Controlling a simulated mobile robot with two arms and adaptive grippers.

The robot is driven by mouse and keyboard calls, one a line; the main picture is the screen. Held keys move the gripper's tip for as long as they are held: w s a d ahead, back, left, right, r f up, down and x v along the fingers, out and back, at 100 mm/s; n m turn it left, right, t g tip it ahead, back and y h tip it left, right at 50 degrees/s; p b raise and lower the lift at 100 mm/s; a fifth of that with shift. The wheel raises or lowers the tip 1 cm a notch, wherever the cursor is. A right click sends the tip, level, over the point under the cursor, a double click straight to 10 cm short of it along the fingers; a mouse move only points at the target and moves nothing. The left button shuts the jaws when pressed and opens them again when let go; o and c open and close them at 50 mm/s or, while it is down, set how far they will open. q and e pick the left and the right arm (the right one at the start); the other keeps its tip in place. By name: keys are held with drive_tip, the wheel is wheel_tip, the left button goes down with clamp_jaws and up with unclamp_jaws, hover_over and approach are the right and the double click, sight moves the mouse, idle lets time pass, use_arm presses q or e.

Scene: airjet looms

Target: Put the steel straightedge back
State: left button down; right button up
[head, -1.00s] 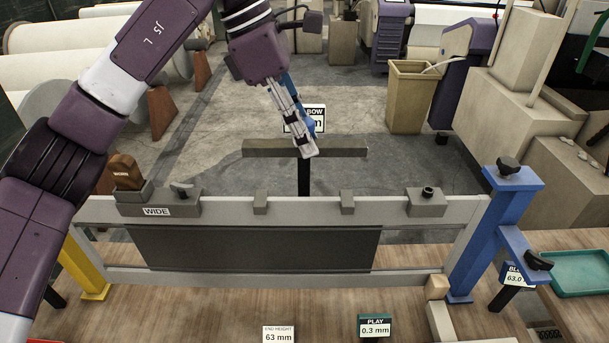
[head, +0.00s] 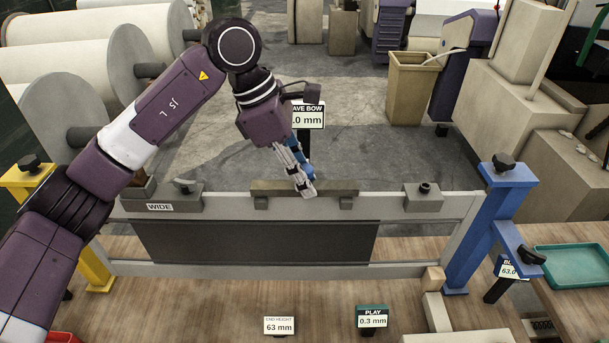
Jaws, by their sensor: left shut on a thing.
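The fingertips hide a small part of the bar. My right gripper is not in view.
A grey block labelled WIDE (head: 180,199) and another clamp block (head: 423,198) sit on the rail at either side. A blue post (head: 490,225) stands at right and a yellow post (head: 95,265) at left. A bow readout sign (head: 308,114) stands behind.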

use_arm(q)
drive_tip(key=shift+f, duration=0.15)
drive_tip(key=c, duration=1.7)
unclamp_jaws()
